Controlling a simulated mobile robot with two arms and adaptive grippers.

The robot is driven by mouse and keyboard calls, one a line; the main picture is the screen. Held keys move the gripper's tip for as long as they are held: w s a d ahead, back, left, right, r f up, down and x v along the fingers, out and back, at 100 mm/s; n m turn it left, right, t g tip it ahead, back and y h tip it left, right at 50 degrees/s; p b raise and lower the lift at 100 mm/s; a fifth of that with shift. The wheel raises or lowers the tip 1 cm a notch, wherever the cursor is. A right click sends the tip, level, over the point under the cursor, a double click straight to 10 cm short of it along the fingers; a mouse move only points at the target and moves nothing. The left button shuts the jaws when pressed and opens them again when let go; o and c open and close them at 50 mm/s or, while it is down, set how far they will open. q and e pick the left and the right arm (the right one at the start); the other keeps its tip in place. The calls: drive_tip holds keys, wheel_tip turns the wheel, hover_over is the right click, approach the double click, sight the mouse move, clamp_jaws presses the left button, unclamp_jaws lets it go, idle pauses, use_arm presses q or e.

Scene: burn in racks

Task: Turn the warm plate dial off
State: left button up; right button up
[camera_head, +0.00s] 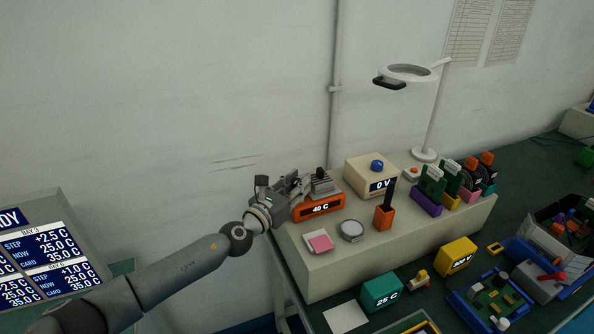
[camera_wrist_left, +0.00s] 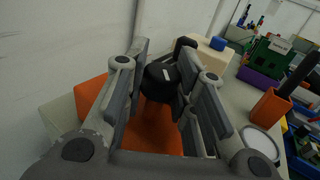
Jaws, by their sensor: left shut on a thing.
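The warm plate (camera_head: 321,211) is an orange box on the raised beige bench, and its front display reads 40 C. In the left wrist view the orange top of the plate (camera_wrist_left: 150,138) shows under my fingers. The black round dial (camera_wrist_left: 160,84) with a short white mark stands on it. My left gripper (camera_head: 302,187) is over the plate, its fingers shut on the dial from both sides. In the head view the gripper hides the dial. My right gripper is out of view.
A beige box with a blue knob (camera_head: 377,165) reads 0 V just right of the plate. A pink pad (camera_head: 319,241), a round white disc (camera_head: 352,229) and an orange holder (camera_head: 384,217) stand in front. A white magnifier lamp (camera_head: 432,115) rises at the back.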

use_arm(q)
drive_tip(key=shift+r+n+t+y+p, duration=0.15)
drive_tip(key=shift+n+t+y+p, duration=0.85)
drive_tip(key=shift+n+y+p, duration=1.3)
drive_tip(key=shift+d+t+y+p, duration=0.1)
drive_tip(key=shift+t+y+p, duration=0.2)
drive_tip(key=shift+y+p, duration=0.6)
drive_tip(key=shift+f+n+y, duration=0.2)
drive_tip(key=shift+n+y, duration=0.2)
drive_tip(key=n+y+b, duration=0.1)
drive_tip(key=n+y, duration=0.1)
drive_tip(key=y, duration=0.1)
drive_tip(key=shift+f+t+y, duration=0.15)
drive_tip(key=shift+t+y, duration=0.15)
drive_tip(key=shift+y, duration=0.1)
drive_tip(key=shift+n+y+b, duration=0.95)
drive_tip(key=shift+n+y, duration=0.25)
drive_tip(key=shift+y, duration=0.7)
drive_tip(key=shift+r, duration=0.2)
drive_tip(key=o, duration=1.1)
drive_tip(key=shift+c, duration=0.2)
